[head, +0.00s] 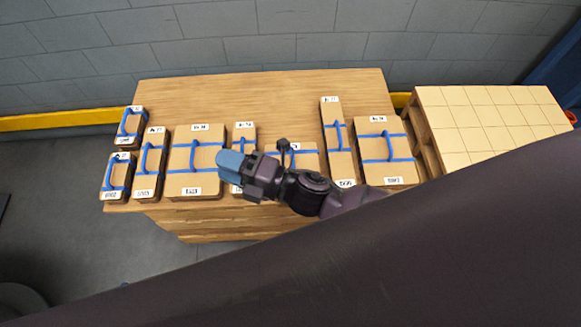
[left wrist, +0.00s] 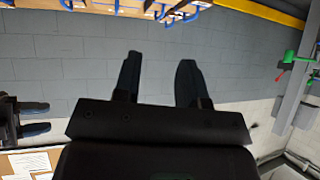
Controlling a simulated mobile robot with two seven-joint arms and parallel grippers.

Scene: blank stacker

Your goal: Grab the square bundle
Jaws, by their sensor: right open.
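Several cardboard bundles with blue straps and handles stand on a wooden table (head: 265,88). The squarest-looking are a wide bundle (head: 183,178) left of centre, another wide bundle (head: 400,176) at right, and a bundle (head: 309,152) partly hidden behind my right arm. I cannot tell which one is meant. My right gripper (head: 231,164) has blue fingertips and hangs over the table, over the right edge of the left wide bundle; no contact can be made out. My left gripper (left wrist: 158,65) is open and empty in the left wrist view, facing a grey block wall.
Narrow bundles (head: 151,165) stand at the left and between the wide ones. The wall (head: 230,45) is close behind. The table's back strip is bare. My dark arm link covers the lower right.

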